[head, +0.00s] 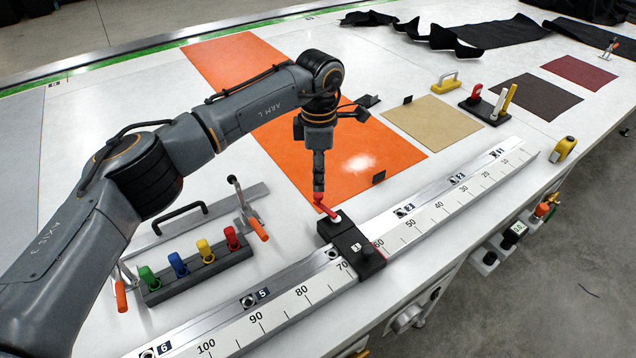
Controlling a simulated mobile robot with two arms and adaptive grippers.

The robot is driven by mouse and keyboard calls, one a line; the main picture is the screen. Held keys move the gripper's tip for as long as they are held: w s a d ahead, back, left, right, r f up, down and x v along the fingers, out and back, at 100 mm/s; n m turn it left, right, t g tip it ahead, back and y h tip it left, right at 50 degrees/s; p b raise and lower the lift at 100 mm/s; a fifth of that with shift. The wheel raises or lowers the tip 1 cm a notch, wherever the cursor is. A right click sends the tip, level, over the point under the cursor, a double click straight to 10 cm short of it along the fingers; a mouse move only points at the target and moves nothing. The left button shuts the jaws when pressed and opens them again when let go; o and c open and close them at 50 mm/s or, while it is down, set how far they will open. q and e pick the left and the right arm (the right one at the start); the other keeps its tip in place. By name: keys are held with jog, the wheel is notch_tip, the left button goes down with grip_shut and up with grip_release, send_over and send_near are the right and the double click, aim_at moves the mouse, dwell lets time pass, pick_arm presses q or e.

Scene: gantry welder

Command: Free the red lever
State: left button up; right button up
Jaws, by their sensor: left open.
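A red lever (327,209) sticks up at a slant from a black clamp block (352,247) marked 1. The block sits across the silver ruled rail, near the 60 and 70 marks. My left gripper (318,188) points straight down at the lever's upper end and is open. It is seen edge-on, so I cannot tell whether its fingers touch the lever or stand around it. My right gripper is not in view.
A rack (196,277) with green, blue, yellow and red handles stands left of the rail, near orange-handled toggle clamps (257,229). An orange sheet (385,150) lies behind. A black block with red, white and yellow levers (484,108) stands farther right.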

aim_at(318, 194)
pick_arm(q)
notch_tip(318, 194, down, 6)
jog(key=shift+r+p, duration=0.15)
jog(key=shift+p, duration=0.55)
grip_shut()
